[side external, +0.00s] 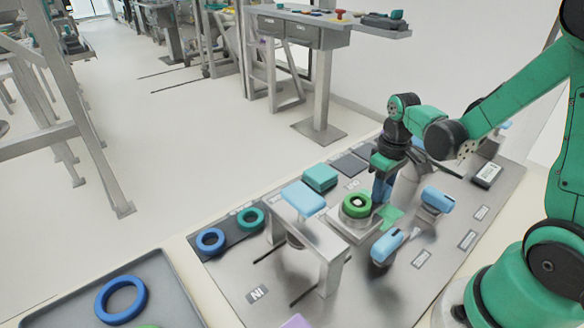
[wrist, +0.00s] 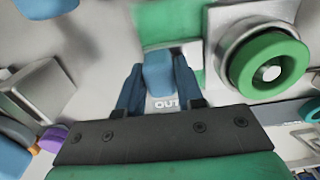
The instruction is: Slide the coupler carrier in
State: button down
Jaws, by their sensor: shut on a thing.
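My gripper (side external: 382,192) reaches down over the steel worktop beside a green ring (side external: 357,205). The ring sits on a round metal seat on a square metal block (side external: 343,221), which I take for the coupler carrier. In the wrist view my gripper (wrist: 158,88) is shut on a blue handle (wrist: 158,72) between its two dark blue fingers. The green ring (wrist: 268,66) shows at the right there, with the metal block (wrist: 216,28) beneath it. Whether the handle joins this block cannot be made out. An "OUT" label (wrist: 167,104) lies just below the handle.
A metal bridge frame (side external: 335,262) with a light blue top (side external: 304,198) stands left of the block. A blue ring (side external: 210,241) and a teal ring (side external: 250,219) lie on a dark pad. Light blue knobs (side external: 437,200) (side external: 387,246) stand right and in front.

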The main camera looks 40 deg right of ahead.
aim_at(335, 222)
jog(key=a, duration=1.3)
jog(key=shift+a, duration=0.35)
jog(key=c, duration=0.6)
grip_release()
jog(key=shift+d, duration=0.1)
jog(key=shift+o, duration=0.2)
jog(key=shift+r, duration=0.1)
jog(key=shift+r, duration=2.7)
jog(key=d+r+t, duration=0.3)
jog(key=r+t, duration=0.2)
jog(key=t, duration=0.2)
jog(key=shift+d+r, duration=0.35)
